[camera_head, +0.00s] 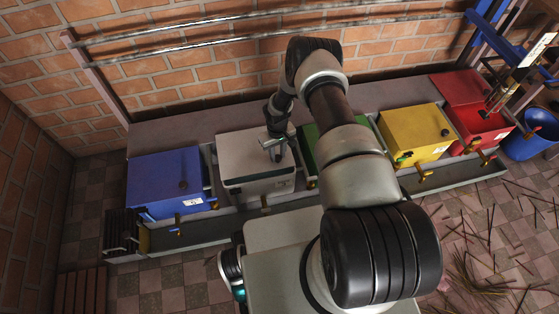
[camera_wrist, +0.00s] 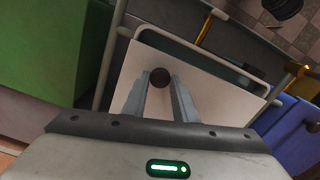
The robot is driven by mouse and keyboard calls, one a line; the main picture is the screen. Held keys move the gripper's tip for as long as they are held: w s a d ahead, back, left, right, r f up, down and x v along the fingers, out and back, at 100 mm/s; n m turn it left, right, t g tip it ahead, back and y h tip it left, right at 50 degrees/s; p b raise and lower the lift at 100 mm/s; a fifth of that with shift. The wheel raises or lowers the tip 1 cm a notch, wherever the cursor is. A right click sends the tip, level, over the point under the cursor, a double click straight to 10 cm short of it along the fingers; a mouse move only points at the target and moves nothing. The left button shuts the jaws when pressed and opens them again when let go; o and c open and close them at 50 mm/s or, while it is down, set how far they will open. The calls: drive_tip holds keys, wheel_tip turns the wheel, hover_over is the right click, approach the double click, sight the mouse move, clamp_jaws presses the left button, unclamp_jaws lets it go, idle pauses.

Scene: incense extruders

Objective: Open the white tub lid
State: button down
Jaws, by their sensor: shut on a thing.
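The white tub (camera_head: 262,188) stands in the row between the blue and green tubs. My gripper (camera_head: 272,144) reaches down onto the lid from above. In the wrist view my gripper (camera_wrist: 161,84) has its two grey fingers on either side of the knob, shut on it. The knob is hidden by my gripper in the head view.
A blue tub (camera_head: 165,180) is at left; a green tub (camera_head: 311,150), partly behind my arm, and a yellow tub (camera_head: 415,133) are at right. Metal rails (camera_head: 250,35) run along the brick wall. Sticks litter the right floor.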

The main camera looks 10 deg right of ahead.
drive_tip(key=w, duration=0.8)
drive_tip(key=shift+w+f, duration=0.2)
drive_tip(key=shift+w, duration=0.2)
drive_tip(key=shift+w+r, duration=0.15)
drive_tip(key=shift+w, duration=0.5)
drive_tip(key=c, duration=1.4)
unclamp_jaws()
drive_tip(key=shift+c, duration=0.2)
drive_tip(key=shift+r, duration=0.1)
wheel_tip(320, 180, up, 17)
drive_tip(key=p, duration=0.6)
drive_tip(key=shift+r+p, duration=0.15)
drive_tip(key=shift+p, duration=0.15)
